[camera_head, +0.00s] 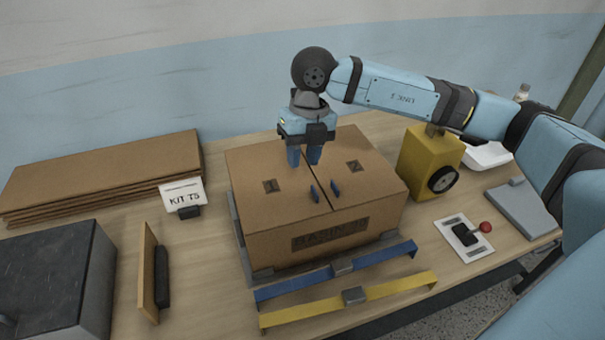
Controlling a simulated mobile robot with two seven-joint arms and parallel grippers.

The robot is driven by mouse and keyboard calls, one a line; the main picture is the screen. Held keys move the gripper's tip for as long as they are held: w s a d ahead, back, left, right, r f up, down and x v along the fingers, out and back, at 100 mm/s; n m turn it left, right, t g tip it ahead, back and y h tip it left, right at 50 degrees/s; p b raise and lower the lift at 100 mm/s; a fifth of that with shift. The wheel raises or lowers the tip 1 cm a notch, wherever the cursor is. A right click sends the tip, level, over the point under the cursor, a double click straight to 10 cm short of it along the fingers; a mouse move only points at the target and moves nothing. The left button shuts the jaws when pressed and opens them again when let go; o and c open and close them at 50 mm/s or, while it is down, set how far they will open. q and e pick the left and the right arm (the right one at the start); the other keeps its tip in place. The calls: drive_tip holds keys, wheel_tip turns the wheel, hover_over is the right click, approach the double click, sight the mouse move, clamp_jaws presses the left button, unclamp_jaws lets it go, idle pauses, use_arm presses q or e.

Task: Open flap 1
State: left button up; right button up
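A brown cardboard box (310,239) stands in the middle of the table, with two top flaps lying closed and a seam between them. Flap 1 (256,205) is the left one and carries a dark printed 1. Flap 2 (368,183) is the right one, with a dark printed 2. A small blue tab stands on each flap near the front of the seam. My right gripper (304,161) points down over the back of the box near the seam, behind the tabs. Its two blue fingers show a narrow gap with nothing visible between them. My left gripper is not in view.
A blue strap (300,284) and a yellow strap (310,310) lie in front of the box. A yellow device (417,165) stands close right. A card reading KIT T5 (183,194), flat cardboard sheets (110,170) and a dark block (50,280) are on the left.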

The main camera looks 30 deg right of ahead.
drive_tip(key=w+d+r+h, duration=0.2)
drive_tip(key=d, duration=0.2)
drive_tip(key=shift+m+t, duration=0.3)
drive_tip(key=shift+m, duration=0.1)
wheel_tip(320, 180, down, 14)
drive_tip(key=shift+a+r+p, duration=0.15)
drive_tip(key=shift+p, duration=0.95)
drive_tip(key=shift+s, duration=0.1)
drive_tip(key=shift+c, duration=0.5)
clamp_jaws()
